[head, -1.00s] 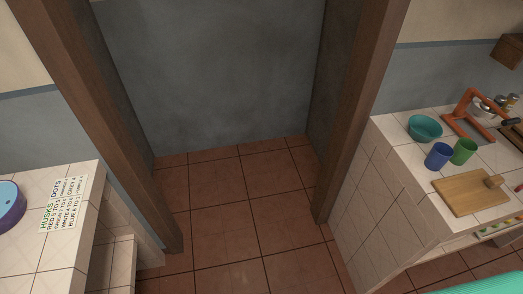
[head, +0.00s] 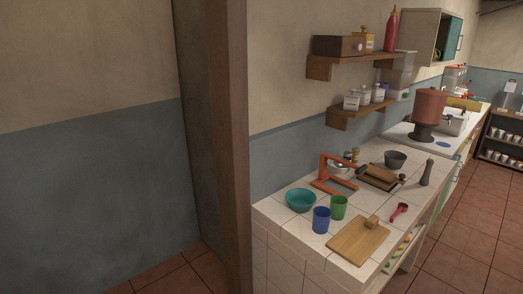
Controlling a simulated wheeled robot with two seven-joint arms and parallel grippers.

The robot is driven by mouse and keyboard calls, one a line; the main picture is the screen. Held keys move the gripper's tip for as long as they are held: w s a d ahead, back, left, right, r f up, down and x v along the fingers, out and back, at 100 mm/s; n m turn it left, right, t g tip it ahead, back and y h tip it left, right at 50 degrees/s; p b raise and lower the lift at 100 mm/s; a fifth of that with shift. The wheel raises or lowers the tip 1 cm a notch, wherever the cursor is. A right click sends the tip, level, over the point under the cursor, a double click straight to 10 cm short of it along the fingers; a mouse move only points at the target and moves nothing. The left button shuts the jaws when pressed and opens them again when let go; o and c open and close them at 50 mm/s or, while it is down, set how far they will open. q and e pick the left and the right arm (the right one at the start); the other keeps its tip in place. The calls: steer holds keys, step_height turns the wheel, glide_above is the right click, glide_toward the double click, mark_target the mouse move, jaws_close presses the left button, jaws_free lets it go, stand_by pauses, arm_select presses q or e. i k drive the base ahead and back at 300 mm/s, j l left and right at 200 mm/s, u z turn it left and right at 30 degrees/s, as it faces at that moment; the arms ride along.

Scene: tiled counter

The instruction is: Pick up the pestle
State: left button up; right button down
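A dark grey pestle (head: 426,172) stands upright near the front edge of the tiled counter (head: 300,231), toward its far part. A dark grey mortar-like bowl (head: 396,160) stands to its left, apart from it. Neither of my grippers shows in the head view.
On the near counter are a teal bowl (head: 300,200), a blue cup (head: 321,220), a green cup (head: 339,207), a cutting board (head: 358,243), a red scoop (head: 399,211) and an orange stand (head: 325,182). A wooden post (head: 228,150) rises left of the counter. Floor tiles (head: 465,240) at right are clear.

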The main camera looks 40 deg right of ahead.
mark_target(424, 181)
steer(key=z, duration=1.75)
